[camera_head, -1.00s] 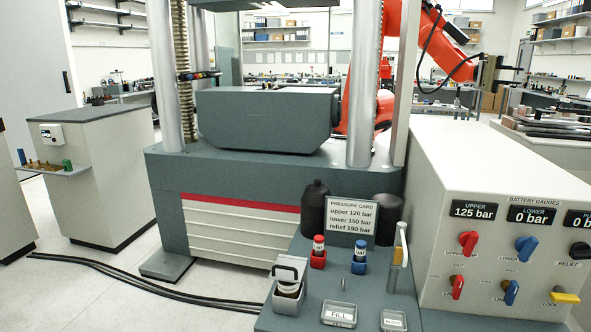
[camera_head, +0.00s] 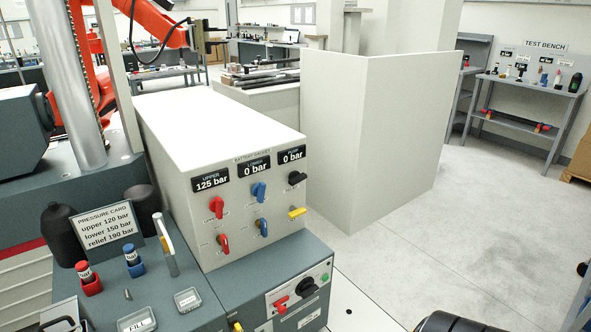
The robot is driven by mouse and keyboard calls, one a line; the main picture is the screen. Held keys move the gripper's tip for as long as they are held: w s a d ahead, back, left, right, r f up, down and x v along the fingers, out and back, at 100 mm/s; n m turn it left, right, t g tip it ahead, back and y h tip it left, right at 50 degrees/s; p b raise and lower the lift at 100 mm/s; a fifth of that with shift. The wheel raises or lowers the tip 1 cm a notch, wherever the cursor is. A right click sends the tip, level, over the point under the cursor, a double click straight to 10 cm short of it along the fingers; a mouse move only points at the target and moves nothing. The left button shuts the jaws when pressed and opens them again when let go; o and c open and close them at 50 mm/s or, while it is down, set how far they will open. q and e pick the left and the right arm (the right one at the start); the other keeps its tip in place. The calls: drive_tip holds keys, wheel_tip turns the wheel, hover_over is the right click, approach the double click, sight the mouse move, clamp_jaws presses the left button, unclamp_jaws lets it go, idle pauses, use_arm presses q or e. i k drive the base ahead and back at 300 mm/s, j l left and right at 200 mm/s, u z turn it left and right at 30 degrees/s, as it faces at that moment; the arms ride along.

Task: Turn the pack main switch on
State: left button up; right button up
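The pack is the grey cabinet (camera_head: 243,290) under the battery gauges box. Its front carries a light panel (camera_head: 293,313) with a red lever (camera_head: 281,304), a black rotary knob (camera_head: 307,287) and a small green button (camera_head: 325,277). The panel's lettering is too small to read, so I cannot tell which control is the main switch or its position. No gripper fingers show in the view. A dark rounded part at the bottom edge right of centre may be mine.
The gauges box (camera_head: 200,111) reads upper 125 bar, lower 0 bar, pump 0 bar, above several coloured valve handles. A pressure card (camera_head: 107,226), red and blue capped items and trays stand left. A tall white partition (camera_head: 372,130) stands behind.

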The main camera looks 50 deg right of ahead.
sight(308, 290)
drive_tip(key=z, duration=1.65)
